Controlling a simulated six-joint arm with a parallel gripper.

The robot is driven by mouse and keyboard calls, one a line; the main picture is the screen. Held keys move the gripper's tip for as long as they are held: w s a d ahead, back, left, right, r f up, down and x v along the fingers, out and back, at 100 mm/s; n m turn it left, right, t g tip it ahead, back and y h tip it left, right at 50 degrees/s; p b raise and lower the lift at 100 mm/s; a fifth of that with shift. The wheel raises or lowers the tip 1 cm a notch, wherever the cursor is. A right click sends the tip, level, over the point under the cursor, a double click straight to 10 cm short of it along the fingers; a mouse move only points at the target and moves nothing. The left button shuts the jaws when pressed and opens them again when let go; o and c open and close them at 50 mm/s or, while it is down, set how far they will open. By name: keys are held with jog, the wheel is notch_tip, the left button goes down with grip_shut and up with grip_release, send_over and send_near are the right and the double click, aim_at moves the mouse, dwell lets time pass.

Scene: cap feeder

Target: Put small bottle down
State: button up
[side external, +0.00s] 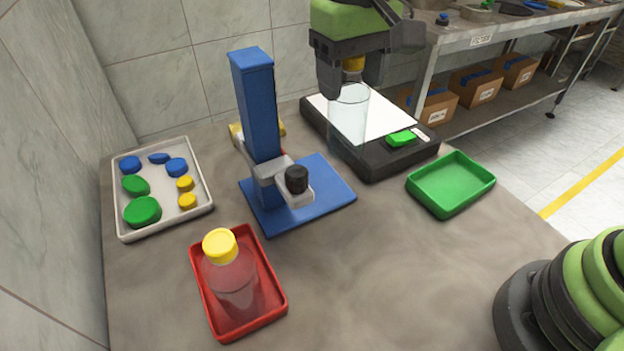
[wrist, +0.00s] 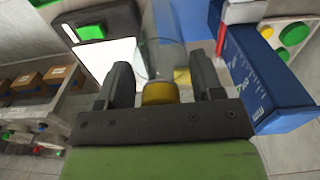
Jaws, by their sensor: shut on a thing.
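A clear small bottle with a yellow cap (side external: 348,112) hangs upright in my gripper (side external: 352,82) in the side view. My gripper is shut on it near the cap. The bottle is in front of the white plate of a black device (side external: 375,165); I cannot tell whether its base touches anything. In the wrist view the yellow cap (wrist: 160,93) sits between my two fingers (wrist: 163,85), with the clear body beyond it. Another clear bottle with a yellow cap (side external: 232,275) stands in the red tray (side external: 274,309).
A blue press stand (side external: 258,105) rises left of the held bottle, close by. A white tray (side external: 158,222) of blue, green and yellow caps lies at the left. An empty green tray (side external: 450,184) is at the right. The front table middle is clear.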

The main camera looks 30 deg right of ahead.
jog(key=w+a+f+n, duration=0.1)
jog(key=w+a+n, duration=0.1)
jog(key=w+a, duration=0.2)
notch_tip(320, 180, down, 8)
dwell(0.5)
jog(key=shift+w+d, duration=0.1)
jog(key=o, duration=1.4)
jog(key=shift+f, duration=0.1)
notch_tip(320, 180, up, 12)
jog(key=shift+r, duration=0.2)
